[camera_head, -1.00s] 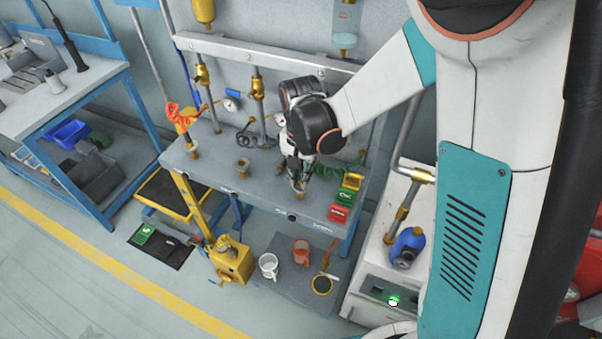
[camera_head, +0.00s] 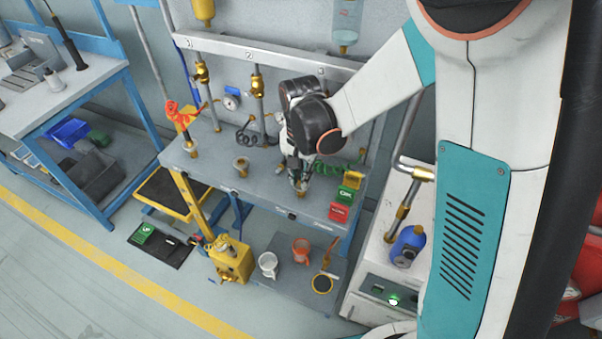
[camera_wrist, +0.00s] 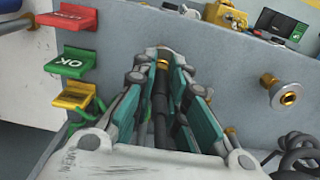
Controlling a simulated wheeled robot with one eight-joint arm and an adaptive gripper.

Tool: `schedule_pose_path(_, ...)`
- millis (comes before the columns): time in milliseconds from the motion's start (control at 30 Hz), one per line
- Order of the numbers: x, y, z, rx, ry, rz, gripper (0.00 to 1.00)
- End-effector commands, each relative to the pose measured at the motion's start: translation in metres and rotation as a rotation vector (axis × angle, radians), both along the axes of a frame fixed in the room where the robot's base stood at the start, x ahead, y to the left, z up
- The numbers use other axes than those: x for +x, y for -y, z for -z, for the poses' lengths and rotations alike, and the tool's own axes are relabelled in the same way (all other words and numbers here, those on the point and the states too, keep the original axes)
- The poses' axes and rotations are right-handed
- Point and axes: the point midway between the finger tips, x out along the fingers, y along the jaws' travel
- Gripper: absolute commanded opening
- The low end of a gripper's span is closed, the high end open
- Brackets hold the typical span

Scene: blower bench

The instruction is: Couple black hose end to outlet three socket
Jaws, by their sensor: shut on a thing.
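My gripper (camera_head: 300,180) points down over the front right of the grey bench. In the wrist view my gripper (camera_wrist: 161,62) is shut on a dark tube (camera_wrist: 159,100), which looks like the black hose end. A bit of brass shows at the fingertips, where the third socket seems to be. The fingers hide the joint, so I cannot tell if the end is seated. The coiled black hose (camera_head: 247,136) lies on the bench left of my gripper. It also shows at the lower right of the wrist view (camera_wrist: 297,150). The middle brass socket (camera_head: 242,165) stands open to the left.
A green coiled hose (camera_head: 335,169) lies just right of my gripper. Yellow, green and red plates (camera_head: 345,195) stand at the bench's right front corner. Pipes with brass valves (camera_head: 256,84) rise behind.

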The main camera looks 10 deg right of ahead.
Motion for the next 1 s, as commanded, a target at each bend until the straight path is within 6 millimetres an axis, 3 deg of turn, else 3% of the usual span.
schedule_pose_path(467,0.0,0.0,0.004,0.0,0.0,0.0,0.0)
schedule_pose_path(500,0.0,0.0,0.004,0.0,0.0,0.0,0.18)
schedule_pose_path(600,0.0,0.0,0.0039,0.0,0.0,0.0,0.36)
schedule_pose_path(1000,0.0001,-0.0001,-0.0004,0.0,0.0,0.0,0.36)
